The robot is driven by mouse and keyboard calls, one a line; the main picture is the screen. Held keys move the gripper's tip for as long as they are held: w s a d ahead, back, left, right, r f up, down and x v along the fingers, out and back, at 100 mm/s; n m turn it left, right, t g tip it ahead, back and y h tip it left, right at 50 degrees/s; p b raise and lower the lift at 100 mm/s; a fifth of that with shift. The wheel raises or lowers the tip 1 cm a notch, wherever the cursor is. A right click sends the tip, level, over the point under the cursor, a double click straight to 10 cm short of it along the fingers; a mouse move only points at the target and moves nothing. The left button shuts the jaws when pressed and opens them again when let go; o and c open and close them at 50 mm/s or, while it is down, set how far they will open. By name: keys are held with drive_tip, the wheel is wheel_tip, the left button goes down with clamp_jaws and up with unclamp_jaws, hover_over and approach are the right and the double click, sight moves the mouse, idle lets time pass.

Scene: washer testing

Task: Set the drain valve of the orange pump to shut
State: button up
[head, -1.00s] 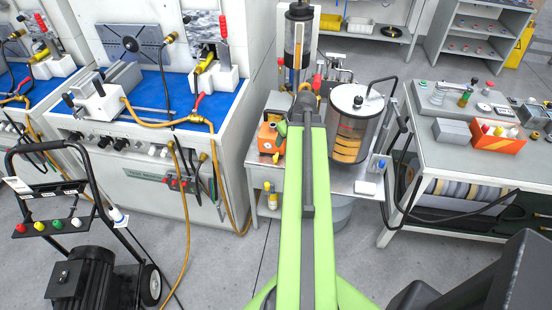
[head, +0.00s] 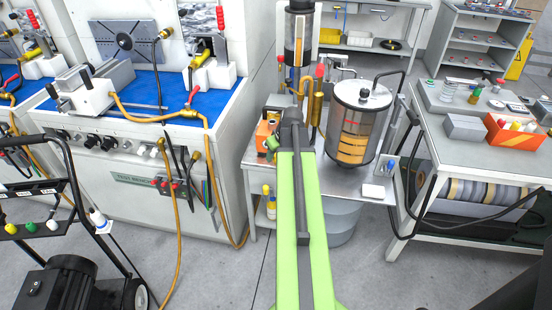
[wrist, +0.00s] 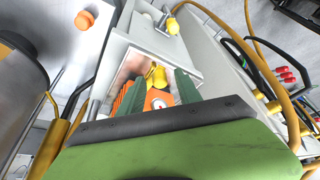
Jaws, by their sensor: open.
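The orange pump (head: 264,130) stands on the left part of a small metal table, partly hidden by my gripper. In the wrist view, an orange body (wrist: 156,98) with a small white and red round mark shows between my fingers. My gripper (wrist: 155,84) is open, with its two green fingers apart and nothing clearly held. In the head view, my gripper (head: 271,143) is close in front of the pump; I cannot tell whether it touches. A yellow part (wrist: 157,76) shows just beyond the fingers. I cannot make out the drain valve or its setting.
A clear cylindrical tank (head: 357,125) stands right of my arm on the metal table (head: 345,183). A test bench (head: 125,205) with hoses is at left. A grey side table (head: 450,150) with an orange bin is at right. Yellow-capped bottles (head: 268,200) stand below.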

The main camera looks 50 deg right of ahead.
drive_tip(key=shift+c, duration=0.4)
clamp_jaws()
drive_tip(key=shift+s, duration=0.1)
drive_tip(key=d+n+y, duration=0.1)
drive_tip(key=n, duration=0.2)
drive_tip(key=s+d+n+y, duration=0.1)
drive_tip(key=n, duration=0.2)
drive_tip(key=d+n+y, duration=0.1)
drive_tip(key=n, duration=0.3)
drive_tip(key=shift+s+d+g+y, duration=0.25)
drive_tip(key=shift+d+g+y, duration=0.05)
drive_tip(key=shift+d+y, duration=0.1)
drive_tip(key=n, duration=0.1)
drive_tip(key=d+n, duration=0.1)
drive_tip(key=n, duration=0.1)
drive_tip(key=shift+d+g+y, duration=0.1)
drive_tip(key=shift+g+y, duration=0.3)
drive_tip(key=shift+w+d+n+g+y, duration=0.15)
drive_tip(key=shift+d+n+g, duration=0.15)
drive_tip(key=shift+n, duration=0.55)
drive_tip(key=shift+w+d+n+g+y, duration=0.1)
drive_tip(key=shift+w+d+n+g, duration=0.15)
drive_tip(key=shift+n, duration=0.55)
drive_tip(key=shift+w+d+n+g+y, duration=0.1)
drive_tip(key=shift+d+n+g, duration=0.2)
drive_tip(key=shift+n, duration=0.55)
drive_tip(key=shift+a, duration=0.1)
